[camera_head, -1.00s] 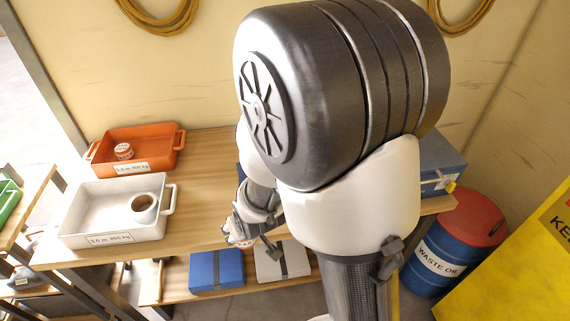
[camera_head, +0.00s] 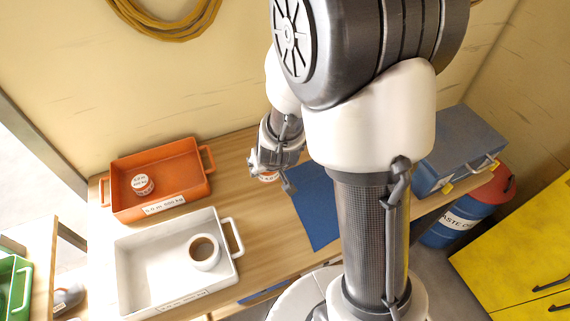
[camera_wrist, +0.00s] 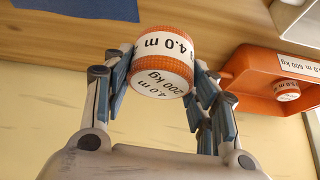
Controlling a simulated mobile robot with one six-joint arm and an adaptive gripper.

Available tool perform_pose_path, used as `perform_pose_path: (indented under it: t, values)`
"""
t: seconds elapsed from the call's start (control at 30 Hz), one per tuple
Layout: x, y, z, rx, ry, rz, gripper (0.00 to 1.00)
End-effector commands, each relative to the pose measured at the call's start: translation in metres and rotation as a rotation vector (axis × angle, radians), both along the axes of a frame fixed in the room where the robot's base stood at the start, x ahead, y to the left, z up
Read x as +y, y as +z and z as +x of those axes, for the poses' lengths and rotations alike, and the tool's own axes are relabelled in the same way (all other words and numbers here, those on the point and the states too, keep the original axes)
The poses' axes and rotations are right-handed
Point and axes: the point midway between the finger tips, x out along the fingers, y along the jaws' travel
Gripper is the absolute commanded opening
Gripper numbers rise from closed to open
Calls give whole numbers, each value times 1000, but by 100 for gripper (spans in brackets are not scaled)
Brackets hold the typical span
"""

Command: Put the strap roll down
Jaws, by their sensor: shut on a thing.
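My gripper (camera_wrist: 160,75) is shut on an orange strap roll (camera_wrist: 163,60) with a white label reading 4.0 m, 200 kg. In the head view the held roll (camera_head: 268,177) shows only a small part below my gripper (camera_head: 275,170); the rest is hidden. It is over the wooden bench, left of the blue mat (camera_head: 318,215). I cannot tell how far it is above the wood. An orange tray (camera_head: 120,215) at the left holds another labelled roll (camera_head: 142,184). In front of it a white tray (camera_head: 135,300) holds a white roll with a brown inside (camera_head: 204,252).
A green tray (camera_head: 12,285) is at far left. Bare wood (camera_head: 235,180) lies between orange tray and mat.

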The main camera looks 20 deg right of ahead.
Motion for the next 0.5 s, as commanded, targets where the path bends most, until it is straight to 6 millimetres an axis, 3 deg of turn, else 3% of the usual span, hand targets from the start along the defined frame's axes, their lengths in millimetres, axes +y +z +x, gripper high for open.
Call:
perform_pose_path:
  t: [0.03, 0.27, 0.37, 0.5]
  values:
    - [-4, 23, 6, 2, -20, 1, 23]
    - [-13, 53, 24, 2, -73, 8, 23]
    - [-15, 52, 27, 4, -82, 10, 23]
    - [-15, 29, 27, 5, -85, 10, 23]
